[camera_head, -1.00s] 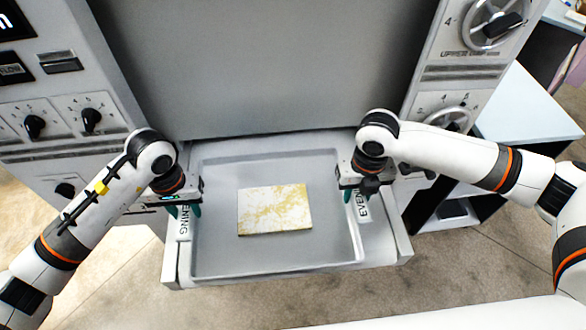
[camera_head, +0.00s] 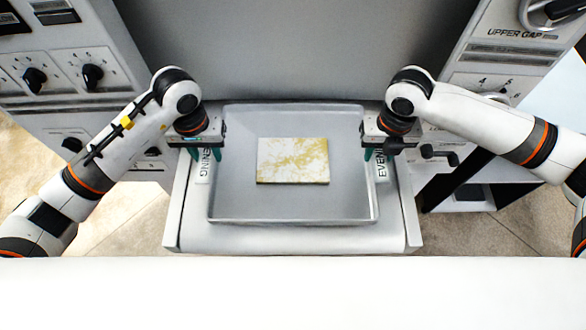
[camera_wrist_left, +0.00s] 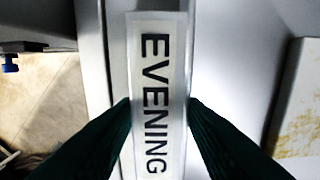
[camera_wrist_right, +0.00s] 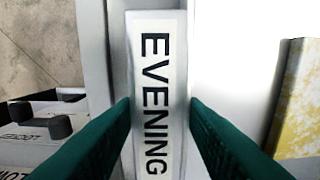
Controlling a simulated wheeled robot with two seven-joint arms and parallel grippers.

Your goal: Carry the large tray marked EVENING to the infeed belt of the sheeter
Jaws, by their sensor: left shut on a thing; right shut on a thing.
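The large grey tray (camera_head: 240,205) lies over the infeed belt shelf (camera_head: 300,240) of the sheeter, with a pale, yellow-marbled slab (camera_head: 293,160) inside it. White EVENING labels mark its left and right sides, and they show in the left wrist view (camera_wrist_left: 156,100) and the right wrist view (camera_wrist_right: 156,100). My left gripper (camera_head: 207,155) is shut on the tray's left side, its green fingers on either side of the labelled edge. My right gripper (camera_head: 378,153) is shut on the right side in the same way. Whether the tray's underside touches the shelf cannot be told.
The sheeter's grey upright panel (camera_head: 300,50) stands right behind the tray. Knob panels flank it, with a left panel (camera_head: 60,70) and a right panel (camera_head: 500,60). A black lever (camera_head: 440,154) sits right of the shelf. A white surface (camera_head: 290,290) spans the front.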

